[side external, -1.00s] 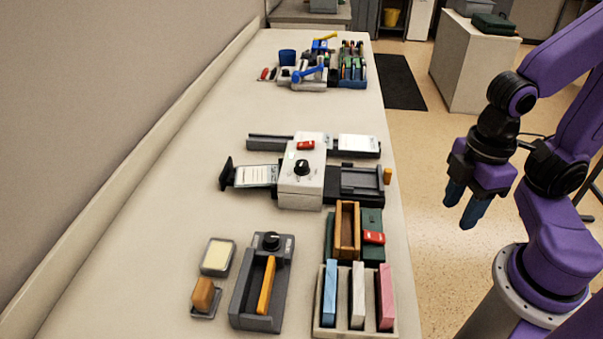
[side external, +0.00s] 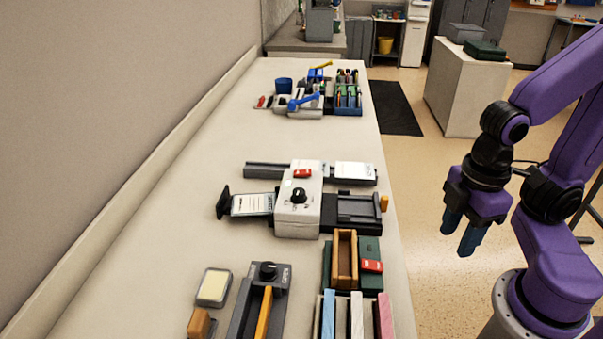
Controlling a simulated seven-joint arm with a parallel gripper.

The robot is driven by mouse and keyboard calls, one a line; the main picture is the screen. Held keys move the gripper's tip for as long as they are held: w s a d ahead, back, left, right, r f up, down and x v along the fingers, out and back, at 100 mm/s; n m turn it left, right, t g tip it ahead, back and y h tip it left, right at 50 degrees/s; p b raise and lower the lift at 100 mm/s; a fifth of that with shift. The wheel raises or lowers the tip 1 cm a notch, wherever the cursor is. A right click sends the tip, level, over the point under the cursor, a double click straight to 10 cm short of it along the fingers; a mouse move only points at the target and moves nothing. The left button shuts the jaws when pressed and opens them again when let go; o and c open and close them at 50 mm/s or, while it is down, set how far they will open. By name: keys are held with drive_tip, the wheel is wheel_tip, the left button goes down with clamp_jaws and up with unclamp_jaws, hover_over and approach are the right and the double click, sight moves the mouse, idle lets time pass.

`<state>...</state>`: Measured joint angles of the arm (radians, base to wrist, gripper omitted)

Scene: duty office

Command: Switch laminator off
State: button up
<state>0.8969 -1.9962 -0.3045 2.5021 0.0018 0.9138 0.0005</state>
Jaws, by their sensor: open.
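The laminator (side external: 299,210) looks to be the white box in the middle of the long table, with a black knob (side external: 299,195) and a red switch (side external: 302,173) on top. A printed sheet (side external: 251,204) lies on its left side, and a dark tray (side external: 358,208) extends to its right. The switch's setting is too small to read. My gripper (side external: 464,234) hangs over the floor to the right of the table, fingers down, open and empty. It is well apart from the laminator and touches nothing.
A green box with a red part (side external: 371,266) and a wooden tray (side external: 344,260) stand nearer. A grey unit with a dark knob (side external: 268,271) is at front left. Blue-handled tools (side external: 306,101) and bins are farther back. The table's left strip is clear.

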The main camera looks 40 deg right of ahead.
clamp_jaws()
idle(1.9)
